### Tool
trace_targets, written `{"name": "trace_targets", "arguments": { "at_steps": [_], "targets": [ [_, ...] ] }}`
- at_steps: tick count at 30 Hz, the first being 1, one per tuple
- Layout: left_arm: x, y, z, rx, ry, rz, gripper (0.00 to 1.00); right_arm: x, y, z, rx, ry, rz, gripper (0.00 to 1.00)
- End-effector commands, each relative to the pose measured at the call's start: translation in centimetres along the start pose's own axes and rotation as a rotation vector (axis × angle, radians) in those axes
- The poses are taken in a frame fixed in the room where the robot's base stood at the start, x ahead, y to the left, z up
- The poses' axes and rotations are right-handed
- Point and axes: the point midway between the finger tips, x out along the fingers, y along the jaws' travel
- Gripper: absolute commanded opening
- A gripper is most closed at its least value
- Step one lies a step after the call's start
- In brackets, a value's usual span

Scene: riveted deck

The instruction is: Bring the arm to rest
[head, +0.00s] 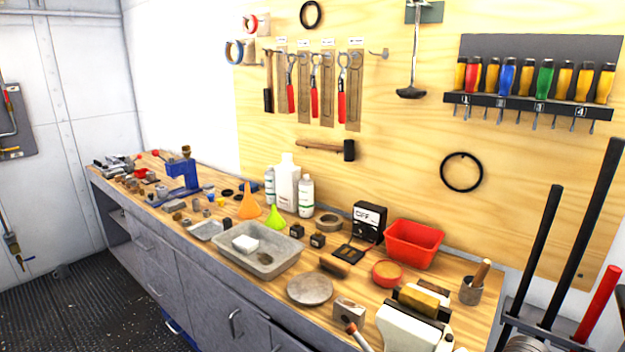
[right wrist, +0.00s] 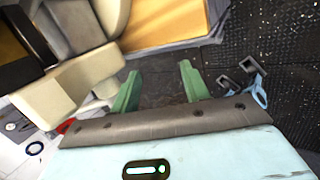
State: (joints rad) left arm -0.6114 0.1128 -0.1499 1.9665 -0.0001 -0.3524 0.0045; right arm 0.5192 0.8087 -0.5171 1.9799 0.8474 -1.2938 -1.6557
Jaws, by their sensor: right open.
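My right gripper (right wrist: 160,90) shows in the right wrist view. Its two green fingers stand well apart, with only dark floor visible between them. It is open and holds nothing. No gripper or arm of mine shows clearly in the head view, so my left gripper is out of sight.
In the head view a workbench (head: 185,237) runs along the wall, crowded with a grey tray (head: 285,262), a red bin (head: 413,243), bottles and a vise (head: 410,325). Tools hang on the wooden pegboard (head: 400,140). Dark studded floor (head: 90,300) is open at lower left.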

Motion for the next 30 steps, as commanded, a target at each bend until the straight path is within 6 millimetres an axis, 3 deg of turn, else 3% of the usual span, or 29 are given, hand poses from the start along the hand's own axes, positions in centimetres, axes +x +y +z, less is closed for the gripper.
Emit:
{"name": "trace_targets", "arguments": {
  "at_steps": [1, 6, 13, 21, 27, 30],
  "targets": [
    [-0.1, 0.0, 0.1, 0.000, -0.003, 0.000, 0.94, 1.8, -0.7, -1.8, 0.107, 0.018, 0.031, 0.46],
    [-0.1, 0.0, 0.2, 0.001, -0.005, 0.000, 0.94, 6.1, -2.6, -6.2, 0.501, 0.045, 0.145, 0.46],
    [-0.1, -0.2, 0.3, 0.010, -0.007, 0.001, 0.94, 9.6, -7.2, -11.9, 1.052, 0.077, 0.264, 0.46],
    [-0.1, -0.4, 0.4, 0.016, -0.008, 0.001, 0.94, 10.4, -15.1, -18.3, 1.664, 0.073, 0.375, 0.46],
    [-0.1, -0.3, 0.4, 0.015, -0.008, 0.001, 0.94, 9.3, -19.8, -21.6, 1.951, 0.050, 0.435, 0.46],
    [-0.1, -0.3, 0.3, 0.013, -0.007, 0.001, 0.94, 8.9, -20.9, -22.3, 2.017, 0.045, 0.454, 0.46]
  ]
}}
